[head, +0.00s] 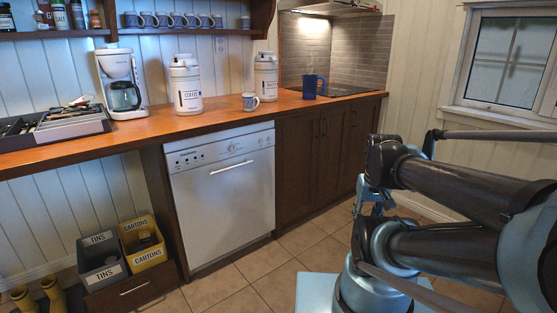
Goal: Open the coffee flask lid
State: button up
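The coffee flask (187,85) is a tall white pump flask with a label reading COFFEE. It stands upright on the wooden counter, left of centre in the head view. Its lid (184,60) sits on top and looks closed, though it is small in the picture. A similar white flask (266,78) stands further right; its label is too small to read. My arm is folded at the right, well apart from both flasks. My gripper (364,205) seems to be the dark part at the arm's near end; its fingers cannot be made out clearly.
A white coffee maker (121,84) stands left of the coffee flask, and a utensil tray (92,124) lies further left. A striped mug (250,102) and a blue mug (312,88) stand to the right. A shelf (165,31) overhangs. Floor (236,278) before the dishwasher (222,195) is clear.

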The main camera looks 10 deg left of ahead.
aim_at(189, 64)
jog(key=u, duration=0.55)
jog(key=i, duration=1)
jog(key=u, duration=0.4)
